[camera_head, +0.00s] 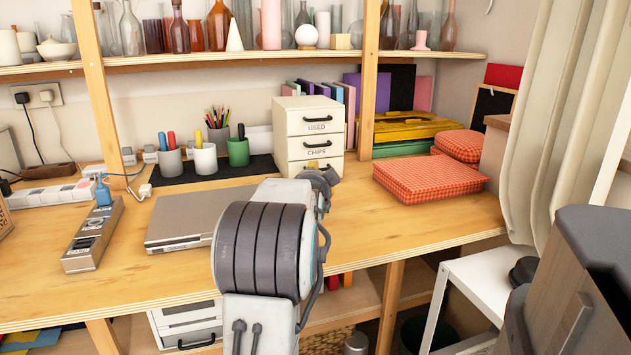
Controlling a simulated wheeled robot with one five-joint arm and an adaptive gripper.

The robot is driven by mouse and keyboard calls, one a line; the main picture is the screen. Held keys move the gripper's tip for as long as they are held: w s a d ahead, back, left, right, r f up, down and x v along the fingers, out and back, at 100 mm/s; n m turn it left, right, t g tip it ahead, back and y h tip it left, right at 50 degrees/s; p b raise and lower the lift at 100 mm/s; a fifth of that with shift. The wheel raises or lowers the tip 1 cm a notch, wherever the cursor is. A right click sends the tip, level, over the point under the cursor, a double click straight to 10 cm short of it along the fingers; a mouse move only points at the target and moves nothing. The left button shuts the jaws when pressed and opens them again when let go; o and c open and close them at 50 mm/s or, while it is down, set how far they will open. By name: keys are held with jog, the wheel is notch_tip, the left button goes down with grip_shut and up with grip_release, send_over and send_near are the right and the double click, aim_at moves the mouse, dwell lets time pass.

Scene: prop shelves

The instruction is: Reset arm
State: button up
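My arm rises from the bottom centre of the head view and reaches over the front edge of the wooden desk (395,238). My gripper (326,172) is at the far end of the arm, in front of the white drawer box (308,128). It is small and partly hidden behind my own arm. I cannot tell whether the fingers are open or shut, or whether they touch the box.
Red checkered cushions (430,178) lie to the right. A shelf (150,62) of glass bottles runs above. The desk between arm and cushions is clear.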

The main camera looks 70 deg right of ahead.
jog(key=shift+s+a, duration=0.1)
jog(key=shift+a, duration=0.25)
dwell(0.6)
